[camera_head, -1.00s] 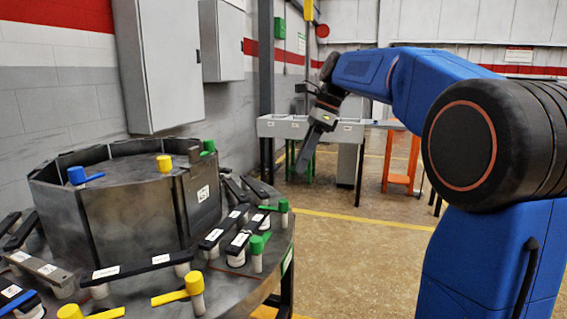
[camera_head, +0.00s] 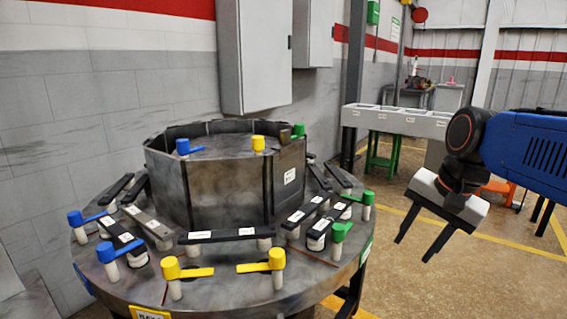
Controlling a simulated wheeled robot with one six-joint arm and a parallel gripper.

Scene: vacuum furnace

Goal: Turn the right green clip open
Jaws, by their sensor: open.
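Two green clips stand on posts at the right side of the round grey furnace base (camera_head: 215,290). The farther, rightmost green clip (camera_head: 367,198) has its lever pointing left. The nearer green clip (camera_head: 340,231) sits a little to the left, by the front-right rim; its exact lever direction is hard to tell. A third green part (camera_head: 298,130) shows on the central drum's top. My gripper (camera_head: 412,251) is open and empty, with its two dark fingers pointing down and left. It is right of the green clips in the picture, apart from them.
Yellow clips (camera_head: 172,270) stand at the front of the base and blue clips (camera_head: 106,253) at the left. Dark labelled bars (camera_head: 225,235) surround the drum (camera_head: 225,185). A grey bin table (camera_head: 400,120) stands behind.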

